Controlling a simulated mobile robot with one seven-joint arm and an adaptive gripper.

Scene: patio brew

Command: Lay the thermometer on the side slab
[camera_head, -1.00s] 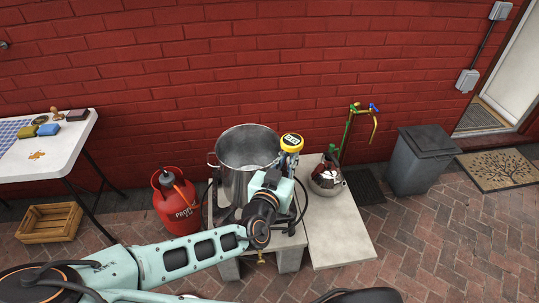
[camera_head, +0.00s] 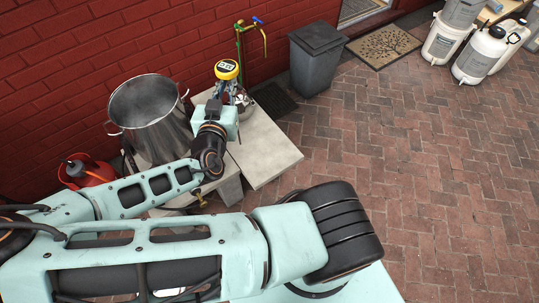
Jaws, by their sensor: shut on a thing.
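The side slab (camera_head: 262,150) is pale and flat, to the right of the pot. My gripper is over the back left part of the slab in this view. I cannot tell its exact height above the slab.
A metal vessel (camera_head: 245,104) stands at the slab's back, partly hidden by my gripper. A green tap pipe (camera_head: 239,45) rises behind it. A grey bin (camera_head: 316,60) stands to the right. The slab's front right is bare.

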